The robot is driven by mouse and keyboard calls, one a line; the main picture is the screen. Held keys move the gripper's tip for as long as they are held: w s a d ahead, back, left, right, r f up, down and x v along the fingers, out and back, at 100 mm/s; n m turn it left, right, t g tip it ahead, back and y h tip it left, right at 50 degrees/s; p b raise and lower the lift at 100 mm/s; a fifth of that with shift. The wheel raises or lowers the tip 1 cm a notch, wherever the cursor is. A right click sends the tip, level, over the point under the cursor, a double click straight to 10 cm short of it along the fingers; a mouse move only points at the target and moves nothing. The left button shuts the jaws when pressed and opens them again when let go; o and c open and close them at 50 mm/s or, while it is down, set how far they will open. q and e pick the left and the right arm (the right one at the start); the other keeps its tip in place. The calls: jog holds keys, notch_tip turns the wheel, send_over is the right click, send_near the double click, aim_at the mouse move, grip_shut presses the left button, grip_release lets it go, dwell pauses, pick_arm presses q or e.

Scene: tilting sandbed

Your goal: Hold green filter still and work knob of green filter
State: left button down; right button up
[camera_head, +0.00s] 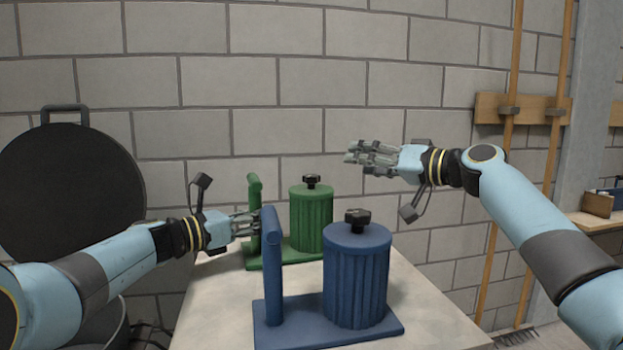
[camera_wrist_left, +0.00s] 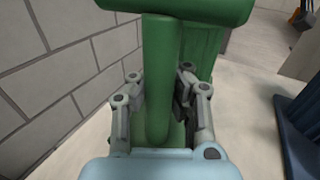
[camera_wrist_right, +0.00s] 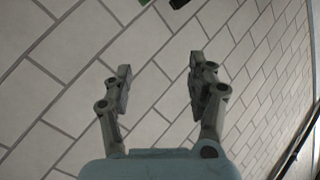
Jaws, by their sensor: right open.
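The green filter (camera_head: 311,220) stands at the back of the pale table. It is a ribbed canister with a black knob (camera_head: 312,181) on its lid, on a base with an upright green handle post (camera_head: 254,206). My left gripper (camera_wrist_left: 160,105) is shut on that post, one finger on each side; in the head view (camera_head: 247,226) the blue post hides part of its fingertips. My right gripper (camera_head: 358,157) is open and empty, above and to the right of the knob. In the right wrist view (camera_wrist_right: 158,85) only wall shows between its fingers, with a dark and green bit at the top edge.
A blue filter (camera_head: 357,275) of the same form, with its own black knob (camera_head: 357,218) and post (camera_head: 272,265), stands in front of the green one. A block wall closes the back. Bare table top (camera_head: 430,315) lies at the right.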

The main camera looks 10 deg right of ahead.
aim_at(317, 180)
jog(key=s+a+f+n+t+h, duration=0.1)
jog(key=s+a+f+n+t, duration=0.1)
jog(key=s+a+n, duration=0.35)
jog(key=x, duration=0.3)
jog(key=f+x, duration=0.1)
jog(key=x, duration=0.2)
jog(key=f+x, duration=0.1)
jog(key=x, duration=0.2)
jog(key=shift+w, duration=0.5)
grip_shut()
